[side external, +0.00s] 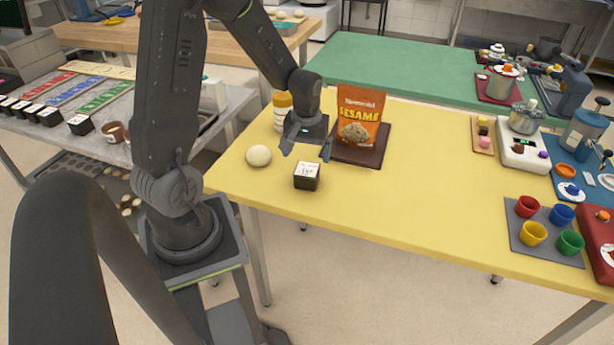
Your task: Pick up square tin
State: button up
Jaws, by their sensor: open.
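A small black square tin (307,181) with a white top bearing dark marks sits upright near the front edge of the yellow table (420,214). My gripper (306,150) is open and empty. In the picture it is just above the tin, with a gap between the fingers and the tin. I cannot tell exactly how far behind or over the tin it is.
A dough ball (258,156) lies left of the tin. A jar (282,104) stands behind my gripper, and an orange sesame bag (360,116) stands on a brown board (358,154) to the right. Colored cups (533,233) are far right. The table's middle is clear.

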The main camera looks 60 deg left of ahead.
aim_at(307, 169)
jog(key=shift+f, duration=3.6)
jog(key=c, duration=1.1)
jog(key=shift+r, duration=0.15)
